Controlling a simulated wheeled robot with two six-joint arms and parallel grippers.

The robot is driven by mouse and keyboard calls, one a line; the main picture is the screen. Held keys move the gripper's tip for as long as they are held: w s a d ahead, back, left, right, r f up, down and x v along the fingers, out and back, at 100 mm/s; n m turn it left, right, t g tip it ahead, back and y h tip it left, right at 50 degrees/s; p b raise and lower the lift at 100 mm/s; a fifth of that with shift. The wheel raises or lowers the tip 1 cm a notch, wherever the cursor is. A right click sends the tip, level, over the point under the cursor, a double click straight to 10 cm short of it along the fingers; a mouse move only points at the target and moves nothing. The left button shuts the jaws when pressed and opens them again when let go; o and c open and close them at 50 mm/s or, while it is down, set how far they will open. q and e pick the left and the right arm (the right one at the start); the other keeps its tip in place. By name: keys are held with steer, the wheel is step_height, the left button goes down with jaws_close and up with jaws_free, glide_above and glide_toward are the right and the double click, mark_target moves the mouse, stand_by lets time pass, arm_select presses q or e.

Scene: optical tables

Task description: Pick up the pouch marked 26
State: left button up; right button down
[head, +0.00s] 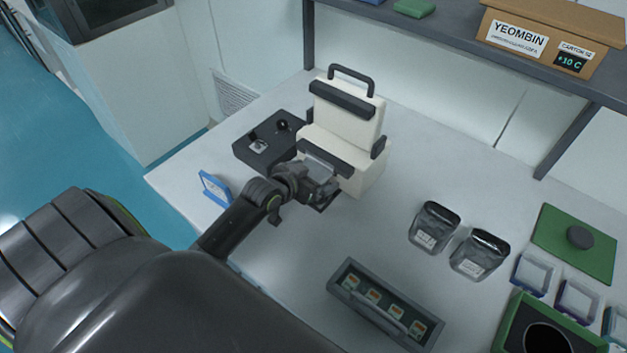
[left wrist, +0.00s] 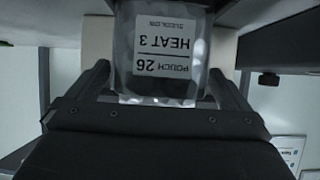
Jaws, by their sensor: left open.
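The pouch marked 26 (left wrist: 163,58) is clear with a white label, which reads upside down "POUCH 26" and "HEAT 3" in the left wrist view. My left gripper (head: 318,188) is at the front of the cream sealer-like machine (head: 345,125) on the table. In the left wrist view its open fingers (left wrist: 165,88) stand on either side of the pouch. I cannot tell whether they touch it. In the head view the gripper and arm mostly hide the pouch. My right gripper is not in view.
A dark box with a knob (head: 270,140) stands left of the machine, and a blue-framed card (head: 215,188) nearby. Two dark labelled bags (head: 434,228) (head: 480,255) stand to the right. A grey tray (head: 345,272) lies in front. A shelf (head: 470,42) overhangs the back.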

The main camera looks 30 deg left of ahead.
arm_select(q)
steer(key=shift+x, duration=1.1)
steer(key=c, duration=1.2)
